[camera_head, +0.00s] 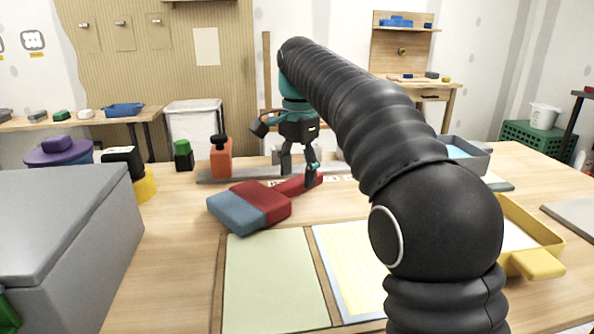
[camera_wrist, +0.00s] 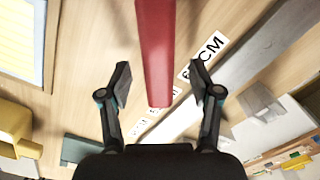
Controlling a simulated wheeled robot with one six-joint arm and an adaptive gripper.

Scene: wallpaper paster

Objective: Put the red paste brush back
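The red paste brush (camera_head: 262,201) lies on the table with its blue-grey bristle end (camera_head: 234,211) at the left and its red handle pointing right and away. The handle (camera_wrist: 157,45) also shows in the wrist view, running down between my fingers. My gripper (camera_head: 299,176) is over the handle end, fingers pointing down. In the wrist view my gripper (camera_wrist: 161,80) has its fingers wide apart, with a visible gap on each side of the handle. White printed labels (camera_wrist: 208,52) lie on the table by the handle; one reads "CM".
A long grey strip (camera_head: 215,178) lies behind the brush. An orange bottle (camera_head: 221,160) stands by it. A big grey box (camera_head: 65,230) fills the left front. Green (camera_head: 270,280) and yellow-striped sheets lie in front; a yellow tray (camera_head: 540,262) is at right.

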